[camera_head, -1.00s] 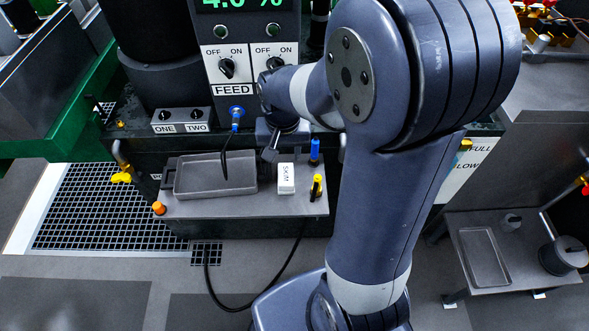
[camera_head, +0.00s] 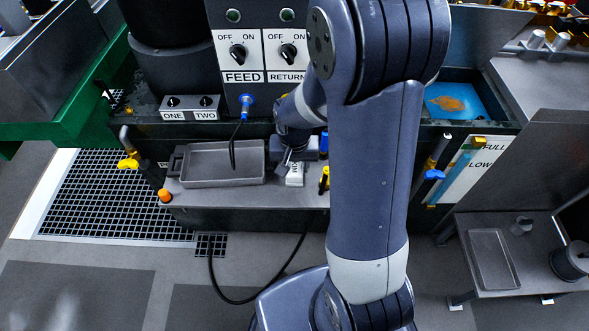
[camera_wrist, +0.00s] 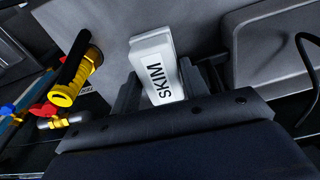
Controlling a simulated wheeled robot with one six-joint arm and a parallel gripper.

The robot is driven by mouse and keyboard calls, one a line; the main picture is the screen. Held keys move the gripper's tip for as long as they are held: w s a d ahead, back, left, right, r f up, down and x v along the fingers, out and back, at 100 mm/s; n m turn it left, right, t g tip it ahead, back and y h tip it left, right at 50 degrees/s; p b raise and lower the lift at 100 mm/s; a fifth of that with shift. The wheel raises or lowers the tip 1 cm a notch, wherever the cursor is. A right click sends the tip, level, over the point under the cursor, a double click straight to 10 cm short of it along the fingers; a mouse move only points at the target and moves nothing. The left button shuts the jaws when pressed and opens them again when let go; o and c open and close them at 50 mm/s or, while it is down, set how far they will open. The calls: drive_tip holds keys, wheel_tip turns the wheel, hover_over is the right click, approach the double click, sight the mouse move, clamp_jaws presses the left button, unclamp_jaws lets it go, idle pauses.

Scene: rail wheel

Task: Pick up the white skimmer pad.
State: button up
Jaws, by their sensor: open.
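The white skimmer pad (camera_head: 295,176) is a small block lettered SKIM, on the grey shelf (camera_head: 235,197) to the right of the shallow grey tray. In the head view my gripper (camera_head: 288,164) is right at it and covers part of it. In the wrist view the pad (camera_wrist: 156,66) shows its label and lies between the two dark fingers of my gripper (camera_wrist: 166,84). The fingers are open, one on each side. The near end of the pad is hidden behind the gripper body. I cannot tell whether a finger touches it.
The grey tray (camera_head: 222,165) stands left of the pad, with a black cable hanging over it. A black and yellow fitting (camera_head: 324,180) stands close on the pad's right; it also shows in the wrist view (camera_wrist: 74,76). An orange knob (camera_head: 165,196) sits at the shelf's left corner.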

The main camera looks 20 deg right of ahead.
drive_tip(key=shift+c, duration=0.4)
drive_tip(key=c, duration=0.6)
drive_tip(key=shift+r, duration=0.1)
drive_tip(key=shift+c, duration=0.2)
